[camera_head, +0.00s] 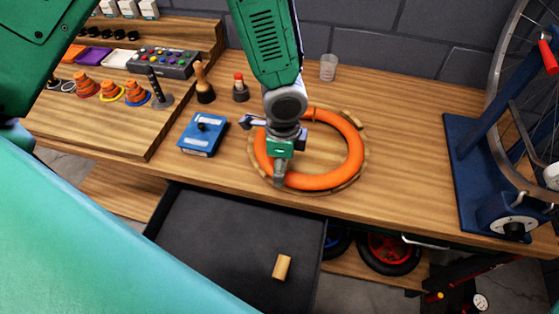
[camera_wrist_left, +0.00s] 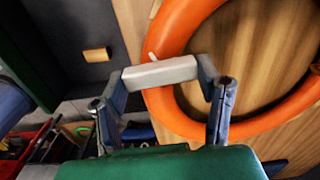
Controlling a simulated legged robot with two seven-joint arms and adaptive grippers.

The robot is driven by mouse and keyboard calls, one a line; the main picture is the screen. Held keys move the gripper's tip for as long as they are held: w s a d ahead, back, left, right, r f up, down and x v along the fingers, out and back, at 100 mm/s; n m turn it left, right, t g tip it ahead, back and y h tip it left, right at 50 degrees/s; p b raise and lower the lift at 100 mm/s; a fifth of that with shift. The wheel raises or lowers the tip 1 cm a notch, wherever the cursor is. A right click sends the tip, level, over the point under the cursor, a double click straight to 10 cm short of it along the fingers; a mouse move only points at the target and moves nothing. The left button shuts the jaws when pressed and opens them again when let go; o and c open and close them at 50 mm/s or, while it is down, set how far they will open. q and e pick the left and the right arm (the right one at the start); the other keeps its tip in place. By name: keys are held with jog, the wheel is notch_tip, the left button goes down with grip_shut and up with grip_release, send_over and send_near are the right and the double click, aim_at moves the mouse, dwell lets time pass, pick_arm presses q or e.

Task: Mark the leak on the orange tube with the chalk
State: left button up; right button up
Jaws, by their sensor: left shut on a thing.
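The orange tube (camera_head: 345,170) lies as a ring on a round wooden board (camera_head: 363,150) on the bench; it also fills the right of the left wrist view (camera_wrist_left: 165,40). My left gripper (camera_head: 280,180) points down at the front left of the tube and covers part of it. In the left wrist view the gripper (camera_wrist_left: 163,85) is shut on a pale bar, which looks like the chalk (camera_wrist_left: 160,73). A small pale nub shows just behind the bar, against the tube's edge. Whether the chalk touches the tube is unclear. I cannot make out a leak. My right gripper is not in view.
An open drawer (camera_head: 215,235) below the bench edge holds a small wooden block (camera_head: 282,267). A blue box (camera_head: 203,134), a brush (camera_head: 204,85) and a red-capped bottle (camera_head: 240,88) stand left of the tube. A blue wheel stand (camera_head: 470,160) is at right. The bench between is clear.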

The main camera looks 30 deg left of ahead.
pick_arm(q)
jog(key=shift+d, duration=0.5)
notch_tip(320, 180, up, 5)
jog(key=p, duration=0.5)
jog(key=shift+r+p, duration=0.45)
jog(key=shift+r, duration=0.6)
jog(key=shift+s, duration=0.1)
